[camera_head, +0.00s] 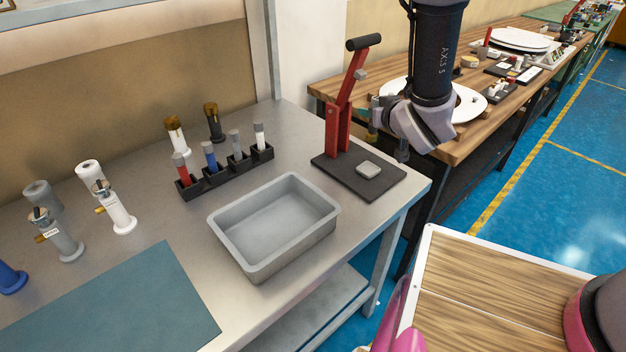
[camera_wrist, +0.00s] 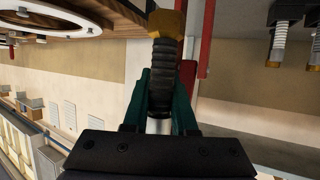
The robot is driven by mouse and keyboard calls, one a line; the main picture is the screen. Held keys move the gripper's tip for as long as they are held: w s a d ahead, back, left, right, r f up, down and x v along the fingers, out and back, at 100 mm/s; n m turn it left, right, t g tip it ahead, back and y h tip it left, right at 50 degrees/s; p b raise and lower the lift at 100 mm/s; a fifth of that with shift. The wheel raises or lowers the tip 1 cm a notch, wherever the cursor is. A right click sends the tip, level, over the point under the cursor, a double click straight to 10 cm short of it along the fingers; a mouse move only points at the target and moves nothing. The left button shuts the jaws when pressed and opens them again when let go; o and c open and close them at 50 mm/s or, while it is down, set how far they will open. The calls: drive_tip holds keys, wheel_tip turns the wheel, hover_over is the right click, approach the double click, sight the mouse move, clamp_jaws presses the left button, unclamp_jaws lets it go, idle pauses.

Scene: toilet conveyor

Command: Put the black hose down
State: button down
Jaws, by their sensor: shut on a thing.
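In the wrist view, a dark ribbed hose (camera_wrist: 162,68) with a brown-gold end sits between the teal fingers of my gripper (camera_wrist: 162,95). The gripper is shut on it, and the fingers hide part of its sides. In the head view my gripper (camera_head: 374,114) is in the air by the red lever press, at the right end of the grey metal table (camera_head: 300,128). The hose is mostly hidden there. A white fitting (camera_head: 176,138) and a dark fitting (camera_head: 214,124), both with brown-gold tops, stand upright at the back of the table.
The red lever press (camera_head: 338,125) stands close to my gripper. A black rack (camera_head: 213,179) holding several coloured cylinders and an empty-looking grey bin (camera_head: 275,225) are left of it. A teal mat (camera_head: 120,305) lies front left. A wooden table (camera_head: 480,120) with white seats stands at right.

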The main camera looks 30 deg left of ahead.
drive_tip(key=s+a+f+n+g+y, duration=0.1)
drive_tip(key=s+a, duration=0.2)
drive_tip(key=s, duration=0.3)
drive_tip(key=s+a+n+g+y, duration=0.1)
drive_tip(key=s+a, duration=0.2)
drive_tip(key=s, duration=0.2)
drive_tip(key=n+g+y, duration=0.1)
drive_tip(key=n+g, duration=0.1)
drive_tip(key=n, duration=0.1)
hover_over(276, 224)
drive_tip(key=w, duration=0.4)
wheel_tip(276, 224, down, 5)
drive_tip(key=shift+m, duration=0.3)
drive_tip(key=shift+w+d+f, duration=0.1)
drive_tip(key=shift+d+f, duration=0.1)
drive_tip(key=shift+f, duration=1)
drive_tip(key=shift+d+f, duration=0.2)
drive_tip(key=shift+f, duration=1)
drive_tip(key=shift+f, duration=0.1)
drive_tip(key=c, duration=0.7)
unclamp_jaws()
